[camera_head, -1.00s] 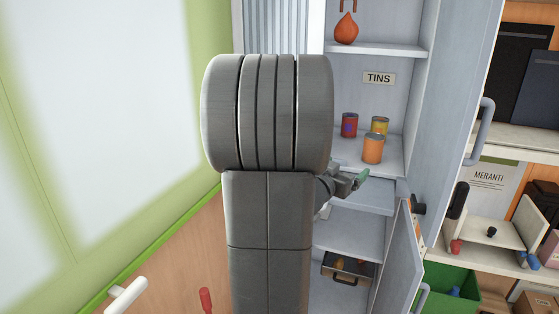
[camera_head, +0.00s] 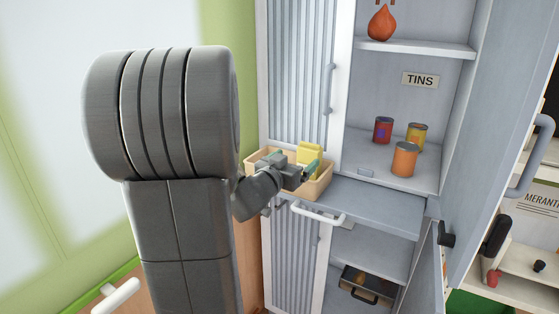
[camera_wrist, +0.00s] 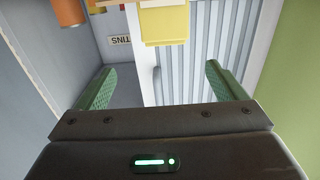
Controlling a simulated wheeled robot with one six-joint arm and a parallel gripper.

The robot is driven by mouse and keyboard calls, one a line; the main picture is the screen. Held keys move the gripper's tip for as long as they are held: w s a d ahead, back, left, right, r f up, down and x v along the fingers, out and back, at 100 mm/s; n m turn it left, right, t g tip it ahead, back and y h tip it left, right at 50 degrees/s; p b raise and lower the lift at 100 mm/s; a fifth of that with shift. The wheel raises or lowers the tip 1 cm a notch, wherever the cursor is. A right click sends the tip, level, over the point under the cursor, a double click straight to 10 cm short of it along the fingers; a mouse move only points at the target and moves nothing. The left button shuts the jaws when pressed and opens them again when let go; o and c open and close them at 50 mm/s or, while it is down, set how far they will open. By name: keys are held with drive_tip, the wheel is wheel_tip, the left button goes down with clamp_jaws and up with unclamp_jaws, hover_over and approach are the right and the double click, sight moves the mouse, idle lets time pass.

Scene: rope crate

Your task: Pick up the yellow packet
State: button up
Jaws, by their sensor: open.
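The yellow packet (camera_head: 309,153) stands upright in a tan crate (camera_head: 324,184) in the head view, its top above the rim. In the wrist view the packet (camera_wrist: 165,24) is at the top centre, ahead of my fingertips and between their lines. My gripper (camera_head: 298,168) is over the crate's near side in the head view and partly hides its inside. In the wrist view my gripper (camera_wrist: 160,82) is open, with green fingers wide apart and nothing between them. Whether it touches the crate cannot be told.
A red tin (camera_head: 383,130), a yellow tin (camera_head: 416,136) and an orange tin (camera_head: 404,160) stand in the cabinet. An open cabinet door (camera_head: 492,130) is at the right.

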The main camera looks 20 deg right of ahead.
sight(314, 143)
drive_tip(key=p+x, duration=0.1)
drive_tip(key=x, duration=0.7)
drive_tip(key=shift+w, duration=0.35)
drive_tip(key=shift+f+p+x, duration=0.2)
drive_tip(key=shift+p+x, duration=0.2)
drive_tip(key=shift+x, duration=0.9)
drive_tip(key=shift+f+p+x, duration=0.15)
drive_tip(key=shift+p+x, duration=0.25)
drive_tip(key=shift+x, duration=0.9)
drive_tip(key=shift+w+a, duration=0.1)
drive_tip(key=shift+w, duration=0.05)
drive_tip(key=c, duration=1.6)
drive_tip(key=shift+r, duration=0.1)
